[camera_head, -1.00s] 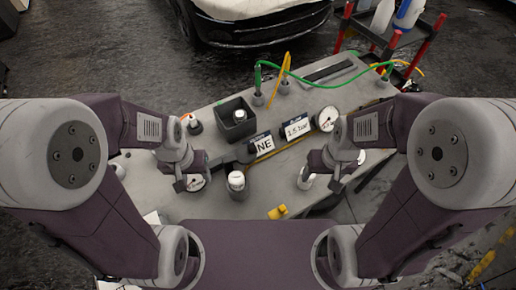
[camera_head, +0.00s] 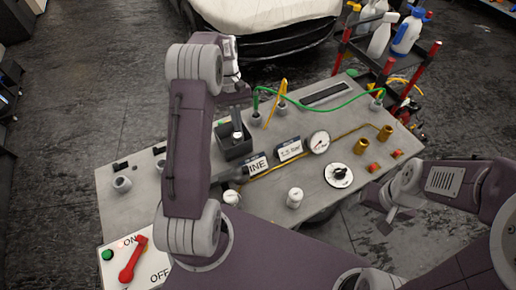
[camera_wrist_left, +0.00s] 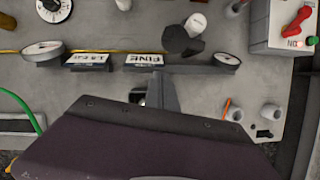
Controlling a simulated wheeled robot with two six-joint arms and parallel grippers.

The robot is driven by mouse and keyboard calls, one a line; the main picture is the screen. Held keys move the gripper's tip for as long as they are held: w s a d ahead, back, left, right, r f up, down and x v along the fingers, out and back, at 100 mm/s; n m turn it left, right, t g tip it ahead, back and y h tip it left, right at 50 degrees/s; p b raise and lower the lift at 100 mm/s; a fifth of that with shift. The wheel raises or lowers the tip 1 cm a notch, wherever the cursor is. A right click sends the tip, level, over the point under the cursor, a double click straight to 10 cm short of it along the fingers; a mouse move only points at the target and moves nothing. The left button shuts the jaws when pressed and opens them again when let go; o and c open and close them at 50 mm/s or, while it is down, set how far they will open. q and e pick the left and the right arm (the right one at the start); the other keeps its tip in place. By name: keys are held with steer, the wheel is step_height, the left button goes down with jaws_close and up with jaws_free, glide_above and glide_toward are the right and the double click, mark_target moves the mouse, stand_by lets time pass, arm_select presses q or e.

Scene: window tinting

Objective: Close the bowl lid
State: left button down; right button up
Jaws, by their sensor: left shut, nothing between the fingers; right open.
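No part is clearly a bowl with a lid. A dark round piece with a black knob (camera_wrist_left: 175,38) shows in the left wrist view; my left arm partly hides that area in the head view. My left gripper (camera_head: 238,118) is shut and empty, reaching down over the dark box; I cannot tell whether it touches. Its narrow grey fingers (camera_wrist_left: 163,97) show in the left wrist view. My right gripper (camera_head: 392,212) is open and empty, beyond the bench's right edge.
The bench (camera_head: 260,215) holds a gauge (camera_head: 318,142), a FINE sign (camera_head: 257,165), a white-capped jar (camera_head: 295,197), a dial (camera_head: 339,175) and brass fittings (camera_head: 361,146). A red switch (camera_head: 132,260) is at front left. A green hose (camera_head: 330,108) arches along the back.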

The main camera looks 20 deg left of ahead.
arm_select(q)
steer(key=p, duration=0.3)
glide_toward(240, 173)
steer(key=w+f, duration=0.2)
steer(key=f, duration=0.1)
steer(key=w+f, duration=0.1)
steer(key=shift+w+a+f, duration=0.3)
steer(key=shift+a, duration=0.05)
steer(key=s+d+p, duration=0.2)
steer(key=s, duration=0.1)
steer(key=shift+d+f, duration=0.2)
steer(key=shift+d, duration=0.05)
arm_select(e)
steer(key=r, duration=0.5)
steer(key=shift+s+a+r, duration=0.15)
steer(key=shift+a+r, duration=0.05)
steer(key=shift+r, duration=0.1)
steer(key=shift+a, duration=0.1)
